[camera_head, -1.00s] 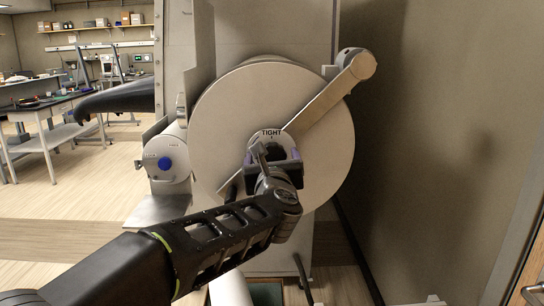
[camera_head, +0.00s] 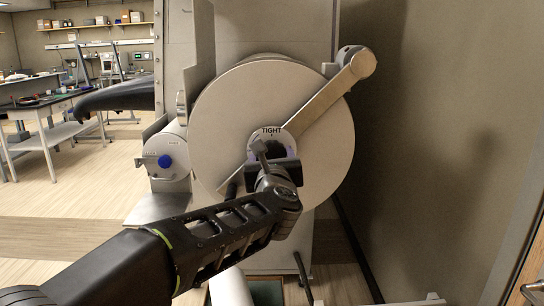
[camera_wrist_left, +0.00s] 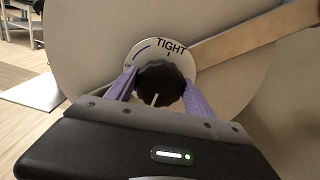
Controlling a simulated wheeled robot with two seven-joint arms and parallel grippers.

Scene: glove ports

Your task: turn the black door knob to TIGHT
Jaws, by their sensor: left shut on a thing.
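The black door knob (camera_wrist_left: 160,84) sits in the middle of a white dial plate (camera_wrist_left: 134,59) with TIGHT and a tick printed at its top. In the left wrist view, a white line on the knob's face shows at its lower part, away from the TIGHT tick. My left gripper (camera_wrist_left: 165,88) has its purple fingers on either side of the knob and is shut on it. In the head view, my left gripper (camera_head: 274,160) covers much of the knob (camera_head: 276,148), below the TIGHT label. My right gripper is not in view.
The dial is on a large round pale door (camera_head: 225,120) crossed by a diagonal bar (camera_head: 330,95). A smaller unit with a blue knob (camera_head: 165,161) stands to the left. A black glove-like shape (camera_head: 115,97) juts left. A wall (camera_head: 440,150) is close on the right.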

